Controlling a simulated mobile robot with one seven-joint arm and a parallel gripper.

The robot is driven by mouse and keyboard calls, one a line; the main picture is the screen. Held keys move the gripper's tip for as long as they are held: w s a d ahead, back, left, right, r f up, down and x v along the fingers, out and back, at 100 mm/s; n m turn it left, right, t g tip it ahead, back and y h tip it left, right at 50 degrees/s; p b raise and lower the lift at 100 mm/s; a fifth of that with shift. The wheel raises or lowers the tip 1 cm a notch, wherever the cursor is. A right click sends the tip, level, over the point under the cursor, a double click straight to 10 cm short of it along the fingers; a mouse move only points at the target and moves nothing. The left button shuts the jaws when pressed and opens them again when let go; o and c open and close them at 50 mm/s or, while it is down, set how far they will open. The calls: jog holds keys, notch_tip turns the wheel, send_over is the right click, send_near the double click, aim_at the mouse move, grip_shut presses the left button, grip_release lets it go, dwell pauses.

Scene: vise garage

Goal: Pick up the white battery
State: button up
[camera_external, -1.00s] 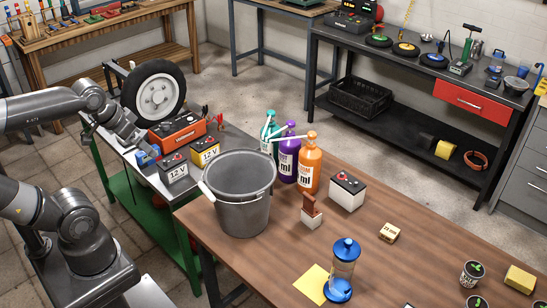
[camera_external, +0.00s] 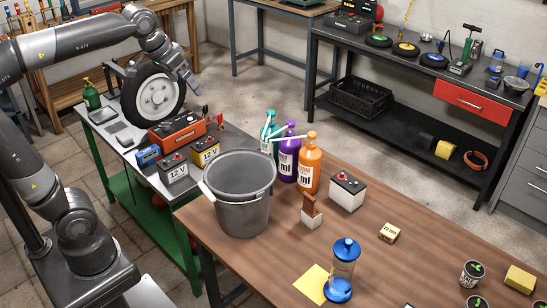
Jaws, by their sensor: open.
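A white battery (camera_external: 347,194) with a black top and red caps stands on the brown wooden table, right of the orange bottle. My gripper (camera_external: 193,90) is open and empty. It hangs in the air, pointing down and to the right, and overlaps the right side of the tire in the picture. It is well away from the white battery and above the level of the bench batteries.
A grey bucket (camera_external: 240,210) stands at the wooden table's left end. A red toolbox (camera_external: 177,133) and a tire (camera_external: 154,96) are on the bench.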

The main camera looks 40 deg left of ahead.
jog(key=w+d+r, duration=0.2)
jog(key=w+d, duration=0.3)
jog(key=w, duration=0.5)
jog(key=m, duration=0.1)
send_over(346, 183)
jog(key=s, duration=0.2)
notch_tip(346, 183, down, 12)
jog(key=shift+g, duration=0.4)
jog(key=f, duration=0.8)
jog(key=w+f, duration=0.1)
jog(key=f, duration=1.6)
jog(key=shift+w+f, duration=0.15)
jog(key=shift+f, duration=0.15)
jog(key=shift+x, duration=3)
jog(key=shift+a, duration=0.1)
